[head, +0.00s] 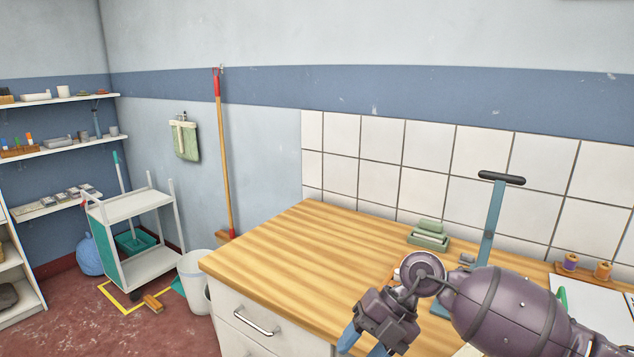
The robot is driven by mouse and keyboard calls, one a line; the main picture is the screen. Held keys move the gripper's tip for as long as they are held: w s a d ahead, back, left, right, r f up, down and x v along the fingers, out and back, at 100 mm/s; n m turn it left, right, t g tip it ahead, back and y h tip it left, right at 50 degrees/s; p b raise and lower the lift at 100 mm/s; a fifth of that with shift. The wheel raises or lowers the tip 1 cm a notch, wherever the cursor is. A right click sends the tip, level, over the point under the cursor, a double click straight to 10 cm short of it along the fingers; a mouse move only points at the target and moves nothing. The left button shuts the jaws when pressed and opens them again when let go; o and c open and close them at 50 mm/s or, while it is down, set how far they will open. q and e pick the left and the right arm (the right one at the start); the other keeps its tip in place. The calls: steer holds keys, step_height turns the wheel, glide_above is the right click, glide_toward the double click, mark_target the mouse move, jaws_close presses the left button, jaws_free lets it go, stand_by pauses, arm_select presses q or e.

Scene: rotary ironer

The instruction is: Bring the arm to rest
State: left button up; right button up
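My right arm comes in from the lower right, and its purple-grey links cover part of the wooden counter (300,250). My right gripper (363,347) hangs over the counter's front edge, pointing down. Its two blue fingers are apart with nothing seen between them, and their tips are near or past the bottom edge of the picture. A blue upright lever (491,222) with a black crossbar handle stands on the counter behind my arm; its base is partly hidden. My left gripper is not in view.
Thread spools (571,262) and a white sheet (594,305) lie at the right. The counter's left part is clear. A white bucket (194,281) and a trolley (130,208) stand on the floor at left.

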steer(key=s+a+m+y, duration=0.2)
steer(key=s+a+y, duration=0.25)
steer(key=y, duration=0.25)
steer(key=d+f+m+t+h, duration=0.3)
steer(key=d+f+m+t, duration=0.3)
steer(key=m+t, duration=0.5)
steer(key=d+f+m+t+h, duration=0.3)
steer(key=d+m+t, duration=0.5)
steer(key=m+t, duration=0.3)
steer(key=s+d+f+m+g+h, duration=0.3)
steer(key=s+d+f+m+h, duration=0.1)
steer(key=s+f, duration=0.3)
steer(key=s+d+f+m+g+h, duration=0.4)
steer(key=s+d+f+m, duration=0.1)
steer(key=s+d+f, duration=0.2)
step_height(320, 180, down, 2)
steer(key=shift+s+f+m+g+h, duration=0.1)
steer(key=shift+s+m+g+h, duration=0.25)
steer(key=shift+s, duration=0.2)
